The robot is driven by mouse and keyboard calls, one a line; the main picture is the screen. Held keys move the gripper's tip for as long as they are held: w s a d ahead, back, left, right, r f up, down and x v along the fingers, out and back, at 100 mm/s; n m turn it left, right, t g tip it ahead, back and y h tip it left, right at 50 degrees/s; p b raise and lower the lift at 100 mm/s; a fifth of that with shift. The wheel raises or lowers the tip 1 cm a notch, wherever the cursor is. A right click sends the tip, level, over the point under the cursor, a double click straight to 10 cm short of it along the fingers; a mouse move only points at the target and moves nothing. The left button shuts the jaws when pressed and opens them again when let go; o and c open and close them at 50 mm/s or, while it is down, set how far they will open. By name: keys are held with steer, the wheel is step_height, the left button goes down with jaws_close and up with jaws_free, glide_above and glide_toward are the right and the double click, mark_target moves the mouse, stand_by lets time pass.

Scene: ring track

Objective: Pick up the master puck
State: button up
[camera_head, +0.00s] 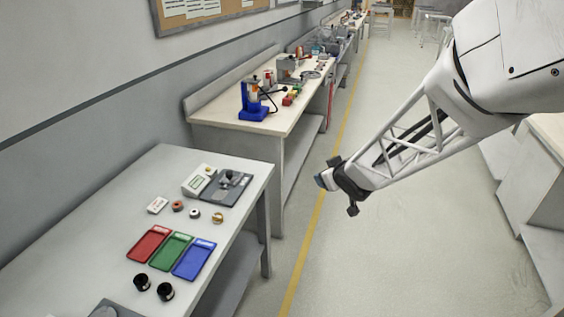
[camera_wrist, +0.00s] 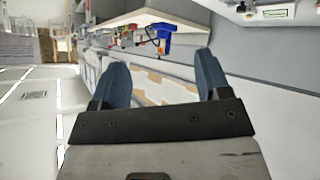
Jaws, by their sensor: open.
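Three small pucks stand in a row on the near grey table: a reddish-brown one (camera_head: 177,206), a grey one (camera_head: 195,214) and a gold one (camera_head: 217,218). I cannot tell by marking which is the master puck. My gripper (camera_head: 321,181) hangs over the aisle floor, right of the table and well apart from the pucks. In the wrist view its two blue fingers (camera_wrist: 162,70) are spread with nothing between them. The pucks cannot be made out in the wrist view.
The near table (camera_head: 100,231) also bears a white card (camera_head: 157,205), a display box (camera_head: 197,181), a dark fixture plate (camera_head: 237,191), red (camera_head: 140,252), green (camera_head: 163,264) and blue (camera_head: 184,271) trays, and two black cups (camera_head: 142,282) (camera_head: 166,291). The aisle (camera_head: 365,260) is clear.

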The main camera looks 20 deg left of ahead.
steer(key=a+f+n+g+y, duration=0.1)
steer(key=a+f+n+y, duration=0.15)
steer(key=a+f, duration=0.45)
steer(key=n+g+y, duration=0.5)
steer(key=g+y, duration=0.1)
steer(key=g, duration=0.2)
glide_toward(218, 217)
steer(key=shift+a+f, duration=0.25)
steer(key=shift+a, duration=0.15)
steer(key=shift+w, duration=0.1)
steer(key=shift+x, duration=1.3)
steer(key=shift+a, duration=0.1)
steer(key=shift+x, duration=2.5)
steer(key=shift+r, duration=0.1)
